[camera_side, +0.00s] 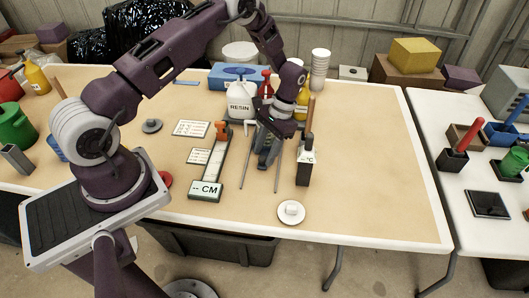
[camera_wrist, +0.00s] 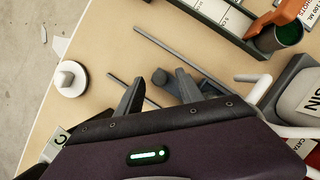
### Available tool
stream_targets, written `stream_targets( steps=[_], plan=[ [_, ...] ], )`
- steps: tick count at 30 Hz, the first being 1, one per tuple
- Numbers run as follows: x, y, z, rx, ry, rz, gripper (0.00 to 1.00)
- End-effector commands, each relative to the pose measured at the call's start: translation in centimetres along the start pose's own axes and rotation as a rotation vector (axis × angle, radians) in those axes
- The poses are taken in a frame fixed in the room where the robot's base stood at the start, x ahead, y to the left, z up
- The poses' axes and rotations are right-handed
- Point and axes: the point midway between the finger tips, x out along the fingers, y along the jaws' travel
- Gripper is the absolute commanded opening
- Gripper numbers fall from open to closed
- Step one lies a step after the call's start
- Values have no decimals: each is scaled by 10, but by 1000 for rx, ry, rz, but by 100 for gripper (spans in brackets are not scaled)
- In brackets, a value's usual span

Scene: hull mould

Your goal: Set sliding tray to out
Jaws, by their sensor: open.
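Two thin grey parallel rods, which look like the sliding tray's rails, lie on the table in the side view (camera_side: 246,165) and the wrist view (camera_wrist: 172,48). A grey-blue block with a round knob, apparently part of the tray, sits between them in the wrist view (camera_wrist: 178,84). My gripper (camera_wrist: 159,74) is open, its two dark fingers on either side of the knob in that view. I cannot tell whether they touch it. In the side view my gripper (camera_side: 266,150) points down between the rods and hides much of the block.
A CM gauge (camera_side: 206,190) with an orange slider stands left of the rods, a °C meter (camera_side: 305,164) right of them. A RESIN jug (camera_side: 240,106) and bottles stand behind. A white knobbed disc (camera_side: 291,212) lies near the front edge. The table's front right is clear.

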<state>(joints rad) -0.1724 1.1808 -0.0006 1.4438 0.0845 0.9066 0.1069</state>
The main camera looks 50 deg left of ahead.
Motion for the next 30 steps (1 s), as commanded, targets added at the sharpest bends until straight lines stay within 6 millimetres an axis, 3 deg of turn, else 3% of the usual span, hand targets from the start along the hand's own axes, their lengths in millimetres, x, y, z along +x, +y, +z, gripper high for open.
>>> stream_targets(
  steps=[9,16,30],
  plan=[
    [7,0,0,0,0,0,44],
    [6,0,0,0,0,0,0],
    [6,0,0,0,1,0,0]
  ],
)
